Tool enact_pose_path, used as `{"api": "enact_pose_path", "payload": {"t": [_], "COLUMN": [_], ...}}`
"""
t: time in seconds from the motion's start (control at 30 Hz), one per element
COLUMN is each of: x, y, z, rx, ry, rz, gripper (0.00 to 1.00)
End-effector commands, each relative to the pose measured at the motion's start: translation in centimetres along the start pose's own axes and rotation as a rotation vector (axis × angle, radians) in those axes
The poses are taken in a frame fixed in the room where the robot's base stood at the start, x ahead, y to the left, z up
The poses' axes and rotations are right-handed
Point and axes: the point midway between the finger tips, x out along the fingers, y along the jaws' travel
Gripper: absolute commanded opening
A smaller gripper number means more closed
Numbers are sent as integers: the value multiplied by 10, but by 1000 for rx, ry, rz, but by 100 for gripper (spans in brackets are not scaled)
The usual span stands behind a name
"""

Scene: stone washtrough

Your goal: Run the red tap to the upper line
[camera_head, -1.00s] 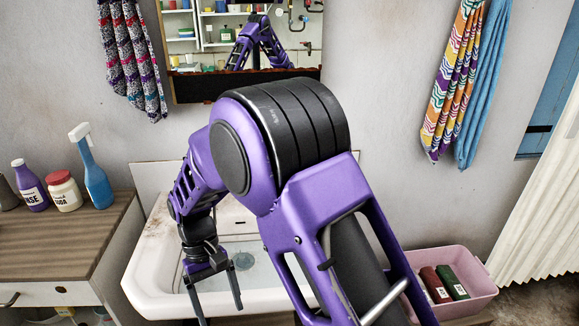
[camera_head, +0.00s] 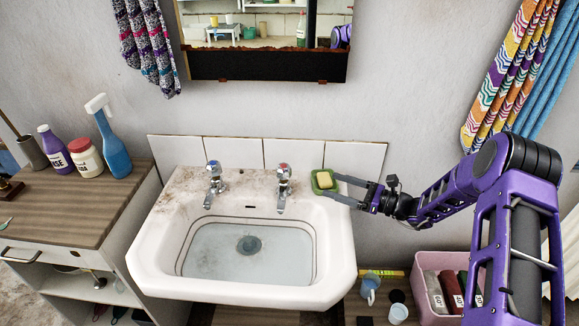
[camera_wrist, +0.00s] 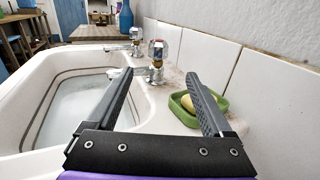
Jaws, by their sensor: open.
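The red tap (camera_head: 283,178) stands at the back right of the white basin (camera_head: 145,255), its cap marked red. In the wrist view the red tap (camera_wrist: 157,52) is ahead, between my fingers and beyond their tips. My gripper (camera_head: 336,185) is open and empty, to the right of the red tap and apart from it, with its fingers pointing left. Clear water (camera_head: 215,255) lies in the basin over the drain. Two dark lines (camera_head: 312,238) run around the inner wall, the water surface seemingly below them. No stream shows under the red tap.
A blue-marked tap (camera_head: 213,178) stands to the left. A green dish (camera_head: 313,184) with yellow soap (camera_head: 324,180) sits on the basin's right back corner, close by my fingers. Tiles (camera_head: 358,160) back the basin. A pink tub (camera_head: 428,290) stands below right.

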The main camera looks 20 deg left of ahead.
Motion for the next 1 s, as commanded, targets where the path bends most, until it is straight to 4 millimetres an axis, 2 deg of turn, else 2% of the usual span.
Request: {"api": "enact_pose_path", "payload": {"t": [0.6, 0.8, 1.0], "x": [129, 156, 166], "y": [3, 3, 2], "z": [0, -1, 0], "rx": [-4, -4, -3], "ry": [1, 3, 2], "rz": [9, 7, 5], "gripper": [85, 85, 85]}}
